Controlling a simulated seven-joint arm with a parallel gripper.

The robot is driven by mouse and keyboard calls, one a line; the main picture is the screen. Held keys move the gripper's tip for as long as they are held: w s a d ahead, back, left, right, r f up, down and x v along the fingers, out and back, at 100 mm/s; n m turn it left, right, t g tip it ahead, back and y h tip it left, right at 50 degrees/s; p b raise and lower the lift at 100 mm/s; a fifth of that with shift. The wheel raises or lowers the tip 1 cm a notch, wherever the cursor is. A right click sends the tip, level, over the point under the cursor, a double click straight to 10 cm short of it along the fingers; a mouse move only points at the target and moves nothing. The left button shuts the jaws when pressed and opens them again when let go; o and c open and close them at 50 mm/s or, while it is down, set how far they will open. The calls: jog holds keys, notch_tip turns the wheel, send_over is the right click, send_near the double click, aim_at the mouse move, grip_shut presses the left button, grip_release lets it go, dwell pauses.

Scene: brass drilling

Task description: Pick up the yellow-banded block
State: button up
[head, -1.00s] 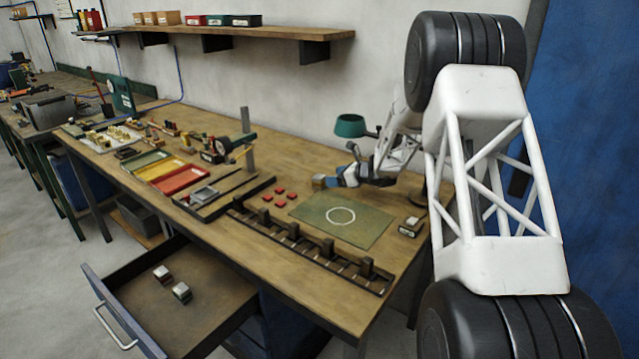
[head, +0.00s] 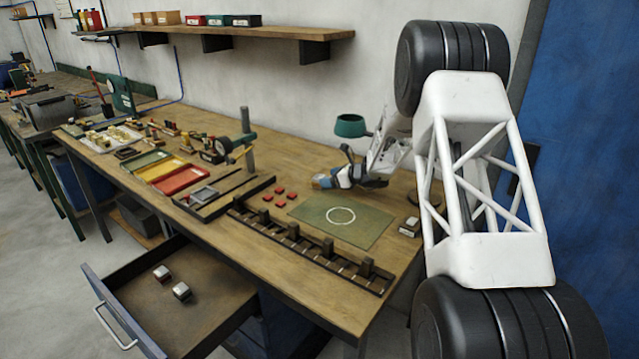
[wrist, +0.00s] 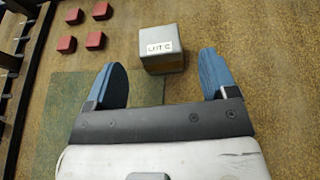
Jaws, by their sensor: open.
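In the wrist view, a grey block (wrist: 161,48) with a pale lettered label and a dull yellow band below it lies just ahead of my gripper (wrist: 162,62). My gripper is open, with one blue finger to each side of the block's near end and nothing held. The fingertips seem to reach about its near face; I cannot tell their height. In the head view, the block (head: 319,182) is a small tan-grey shape partly hidden at the tips of my gripper (head: 327,180), near the back of the bench.
Several red squares (head: 279,196) lie left of the green mat (head: 322,211). A slotted rack (head: 310,250) runs along the front. Another block (head: 410,226) sits right of the mat. Two blocks (head: 171,282) lie in the open drawer (head: 208,303).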

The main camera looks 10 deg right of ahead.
aim_at(320, 176)
jog(key=shift+x, duration=2.6)
jog(key=shift+c, duration=0.4)
jog(key=c, duration=1.3)
jog(key=shift+c, duration=0.2)
jog(key=shift+r, duration=0.15)
